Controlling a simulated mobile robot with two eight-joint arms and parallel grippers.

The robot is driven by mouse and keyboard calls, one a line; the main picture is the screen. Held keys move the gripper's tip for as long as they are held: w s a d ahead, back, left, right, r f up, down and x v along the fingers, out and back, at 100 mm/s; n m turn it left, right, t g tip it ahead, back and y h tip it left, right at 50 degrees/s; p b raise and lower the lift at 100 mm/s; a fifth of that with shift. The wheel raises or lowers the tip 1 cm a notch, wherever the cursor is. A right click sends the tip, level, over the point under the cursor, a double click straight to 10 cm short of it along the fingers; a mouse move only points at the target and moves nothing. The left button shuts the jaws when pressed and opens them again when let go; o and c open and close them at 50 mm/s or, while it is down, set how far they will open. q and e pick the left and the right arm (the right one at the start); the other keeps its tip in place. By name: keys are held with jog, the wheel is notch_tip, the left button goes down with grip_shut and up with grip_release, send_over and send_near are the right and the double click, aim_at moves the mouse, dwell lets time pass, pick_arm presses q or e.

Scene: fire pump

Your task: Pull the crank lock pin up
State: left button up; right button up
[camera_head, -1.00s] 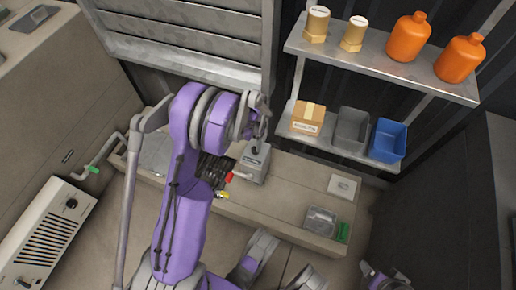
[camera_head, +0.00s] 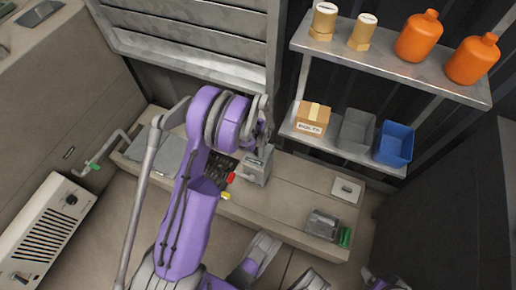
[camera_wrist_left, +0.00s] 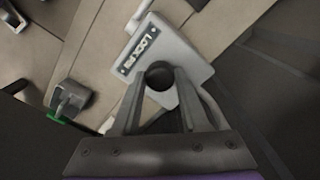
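A grey box with printed lettering (camera_wrist_left: 168,48) carries a round black knob (camera_wrist_left: 159,75), which I take for the lock pin's head. The box also shows in the head view (camera_head: 257,168), on the beige bench. My left gripper (camera_wrist_left: 160,82) has its two fingers on either side of the knob, with the tips close to its edges. Whether they press on it cannot be made out. In the head view my left gripper (camera_head: 262,143) is over the box, partly hidden by its own wrist. My right gripper (camera_head: 386,281) shows only partly at the bottom edge; its fingers are unclear.
A red-tipped part (camera_head: 231,178) and a yellow one (camera_head: 226,195) are left of the box. A grey container (camera_head: 322,224) and a green item (camera_head: 345,237) are at the bench's right. Shelves with orange bottles (camera_head: 418,38) and a blue bin (camera_head: 394,143) rise behind.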

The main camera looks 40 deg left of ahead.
pick_arm(q)
grip_shut()
dwell(1.0)
